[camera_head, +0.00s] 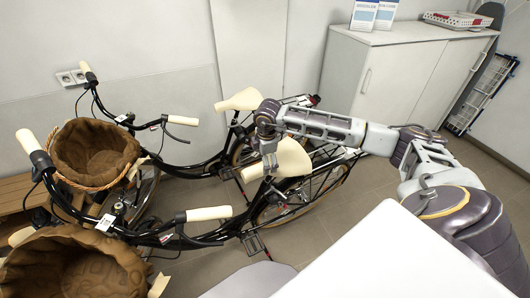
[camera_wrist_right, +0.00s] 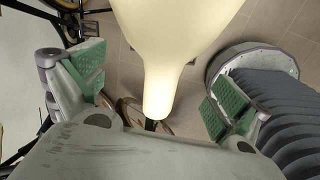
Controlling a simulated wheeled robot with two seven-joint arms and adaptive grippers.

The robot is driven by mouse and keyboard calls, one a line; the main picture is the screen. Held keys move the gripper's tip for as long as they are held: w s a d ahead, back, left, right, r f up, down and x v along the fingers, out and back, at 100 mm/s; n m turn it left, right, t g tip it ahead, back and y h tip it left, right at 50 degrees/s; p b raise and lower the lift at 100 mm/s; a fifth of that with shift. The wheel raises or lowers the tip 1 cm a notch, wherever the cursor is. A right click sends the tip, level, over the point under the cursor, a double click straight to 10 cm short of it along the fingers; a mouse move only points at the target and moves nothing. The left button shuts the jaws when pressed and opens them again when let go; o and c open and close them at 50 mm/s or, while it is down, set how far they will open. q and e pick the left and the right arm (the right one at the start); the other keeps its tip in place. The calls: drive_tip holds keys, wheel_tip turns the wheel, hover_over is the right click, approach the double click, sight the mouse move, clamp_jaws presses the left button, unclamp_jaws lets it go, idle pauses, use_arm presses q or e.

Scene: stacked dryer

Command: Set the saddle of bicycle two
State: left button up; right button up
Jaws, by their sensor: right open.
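Two black bicycles stand side by side in the head view, each with a cream saddle. The nearer bicycle's saddle (camera_head: 288,160) is below and beside my right gripper (camera_head: 267,148). The farther bicycle's saddle (camera_head: 240,100) is behind it, to the left. In the right wrist view a cream saddle (camera_wrist_right: 165,50) fills the middle, its narrow nose between the two green-padded fingers of my right gripper (camera_wrist_right: 158,85). The fingers are open, with a gap on each side of the nose. My left gripper is not in view.
Brown-lined baskets (camera_head: 95,150) sit at the handlebars on the left. A grey cabinet (camera_head: 385,75) with leaflets and a red-and-white box (camera_head: 458,20) stands at the back right. A folded rack (camera_head: 482,95) leans beside it. Some tiled floor is clear between bicycles and cabinet.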

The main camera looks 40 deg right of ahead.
drive_tip(key=shift+w+d+f, duration=0.1)
drive_tip(key=shift+w+f, duration=0.05)
drive_tip(key=shift+f, duration=0.8)
drive_tip(key=shift+w+d+f, duration=0.1)
drive_tip(key=shift+w+f, duration=0.05)
drive_tip(key=shift+f, duration=0.8)
drive_tip(key=shift+a, duration=0.1)
drive_tip(key=c, duration=1.8)
drive_tip(key=o, duration=1.1)
drive_tip(key=c, duration=0.5)
